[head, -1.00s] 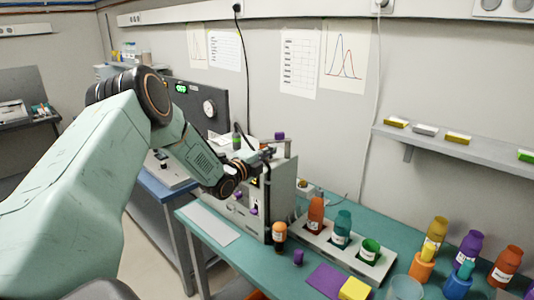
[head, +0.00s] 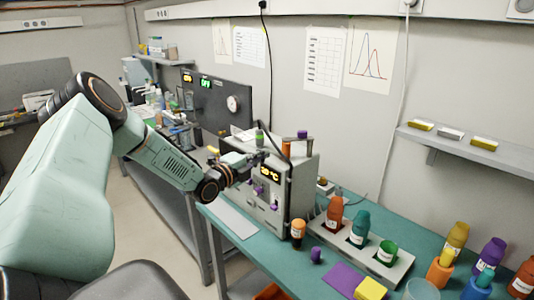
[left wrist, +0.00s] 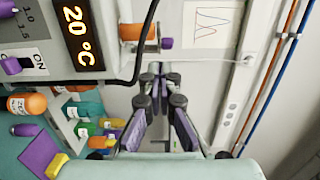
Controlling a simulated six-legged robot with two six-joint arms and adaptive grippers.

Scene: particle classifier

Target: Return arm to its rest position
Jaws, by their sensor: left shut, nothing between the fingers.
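My left arm (head: 160,160) comes in from the left of the head view, bent at a high elbow. Its left gripper (head: 262,155) is in front of the upper part of the grey particle classifier (head: 295,190). In the left wrist view the gripper (left wrist: 158,70) has its fingertips together with nothing between them. The fingers point toward the wall, beside the machine's glowing 20 °C display (left wrist: 82,38). I cannot tell how close the fingers are to the machine. My right gripper is not in view.
A rack (head: 398,268) with orange, teal and green bottles stands right of the machine on the teal bench (head: 365,212). More bottles stand at the lower right. A dark cable (left wrist: 138,70) hangs near the fingers. A wall shelf (head: 460,149) is at the right.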

